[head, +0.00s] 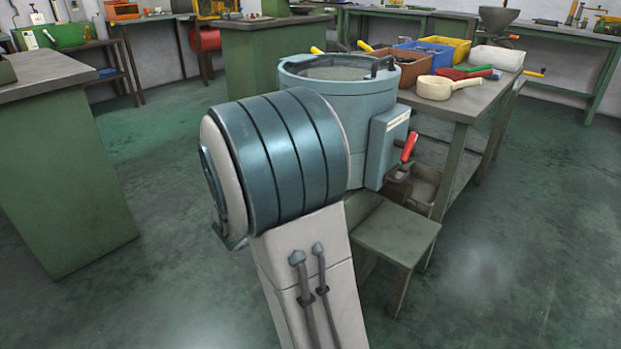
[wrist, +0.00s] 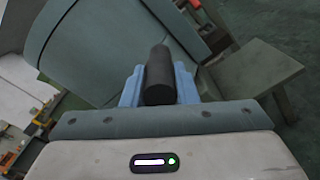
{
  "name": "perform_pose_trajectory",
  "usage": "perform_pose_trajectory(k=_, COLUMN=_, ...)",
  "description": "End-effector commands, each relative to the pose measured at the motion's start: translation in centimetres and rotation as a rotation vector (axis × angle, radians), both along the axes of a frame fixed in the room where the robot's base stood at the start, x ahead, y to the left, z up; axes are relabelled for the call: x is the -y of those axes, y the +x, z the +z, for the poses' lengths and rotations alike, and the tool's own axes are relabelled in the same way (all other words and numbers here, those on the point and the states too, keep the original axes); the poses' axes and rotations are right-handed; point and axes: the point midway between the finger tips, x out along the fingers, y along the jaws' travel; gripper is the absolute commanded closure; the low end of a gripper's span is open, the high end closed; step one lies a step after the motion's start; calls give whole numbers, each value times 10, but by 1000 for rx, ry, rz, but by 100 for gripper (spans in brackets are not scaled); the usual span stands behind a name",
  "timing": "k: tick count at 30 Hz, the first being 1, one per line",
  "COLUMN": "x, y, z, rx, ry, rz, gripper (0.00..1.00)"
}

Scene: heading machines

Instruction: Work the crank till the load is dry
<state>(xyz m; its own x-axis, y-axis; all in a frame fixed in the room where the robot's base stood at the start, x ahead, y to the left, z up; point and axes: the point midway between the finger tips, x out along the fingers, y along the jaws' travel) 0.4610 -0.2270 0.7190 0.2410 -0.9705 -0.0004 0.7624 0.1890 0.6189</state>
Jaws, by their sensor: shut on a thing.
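The drum machine (head: 335,95) is a round grey-blue tub with a see-through lid in the middle of the head view. The black lid handle (head: 382,66) is at its right rim. A box with a red-handled lever (head: 408,147) is on its right side. In the wrist view the blue fingers of my gripper (wrist: 160,88) are shut on a black cylindrical grip (wrist: 160,66), apparently the crank's. The crank's arm is hidden. The drum machine's wall (wrist: 105,50) is behind the grip. My arm covers the gripper and grip in the head view. The load's wetness cannot be seen.
A green cabinet (head: 70,180) is at the left. The floor at right is clear.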

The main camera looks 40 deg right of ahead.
Motion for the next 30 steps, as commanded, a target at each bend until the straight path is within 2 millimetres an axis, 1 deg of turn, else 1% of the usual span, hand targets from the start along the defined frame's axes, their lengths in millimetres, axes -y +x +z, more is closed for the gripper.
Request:
perform_pose_trajectory(k=1, x=0, y=0, z=-6, rx=-4, ry=1, rz=2, gripper=100)
perform_pose_trajectory(k=6, x=2, y=1, z=-11, rx=-3, ry=1, rz=-1, gripper=100)
perform_pose_trajectory(k=21, x=5, y=-1, z=-12, rx=-4, ry=0, rz=-8, gripper=100)
perform_pose_trajectory(k=22, x=5, y=-1, z=-12, rx=-4, ry=0, rz=-8, gripper=67)
perform_pose_trajectory(k=24, x=5, y=-1, z=-12, rx=-3, ry=0, rz=-8, gripper=51)
perform_pose_trajectory(k=30, x=4, y=0, z=-12, rx=-2, ry=0, rz=-7, gripper=51)
